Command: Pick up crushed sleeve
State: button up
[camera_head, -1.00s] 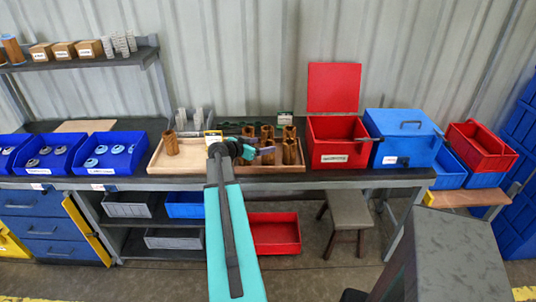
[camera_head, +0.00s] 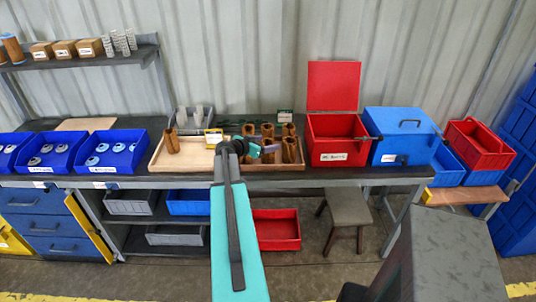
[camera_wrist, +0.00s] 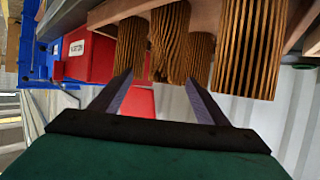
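Several brown pleated sleeves stand in a wooden tray (camera_head: 292,167) on the bench. In the wrist view the picture is turned over, so they hang from the top. One sleeve (camera_wrist: 168,42) looks pinched and twisted at its middle, unlike its straight neighbours (camera_wrist: 132,45). My gripper (camera_wrist: 160,78) is open and empty, its fingers pointing at the pinched sleeve and spread to either side of it. It appears just short of the sleeve. In the head view my gripper (camera_head: 264,150) reaches in from the left, beside the front sleeves (camera_head: 289,150); the pinched one is hard to single out there.
Another sleeve (camera_head: 172,141) stands in the pale tray (camera_head: 190,163) to the left. An open red box (camera_head: 338,150) and a blue box (camera_head: 405,145) stand right of the sleeves. A larger straight sleeve (camera_wrist: 250,50) is close on the right in the wrist view.

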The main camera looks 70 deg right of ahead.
jog(key=c, duration=1.3)
jog(key=shift+r, duration=0.2)
jog(key=s+a+r+b, duration=0.4)
jog(key=s+a, duration=0.3)
jog(key=a, duration=0.4)
jog(key=shift+a+r+b, duration=0.25)
jog(key=shift+r+b, duration=0.15)
jog(key=shift+b, duration=0.1)
jog(key=p, duration=0.6)
jog(key=shift+s+a+r, duration=0.15)
jog(key=shift+s+a, duration=0.1)
jog(key=shift+a, duration=0.05)
jog(key=p, duration=0.2)
jog(key=a+p, duration=0.1)
jog(key=p, duration=0.2)
jog(key=shift+s, duration=0.25)
jog(key=shift+s+a+f+p, duration=0.2)
jog(key=shift+a+p, duration=0.1)
jog(key=shift+p, duration=1.1)
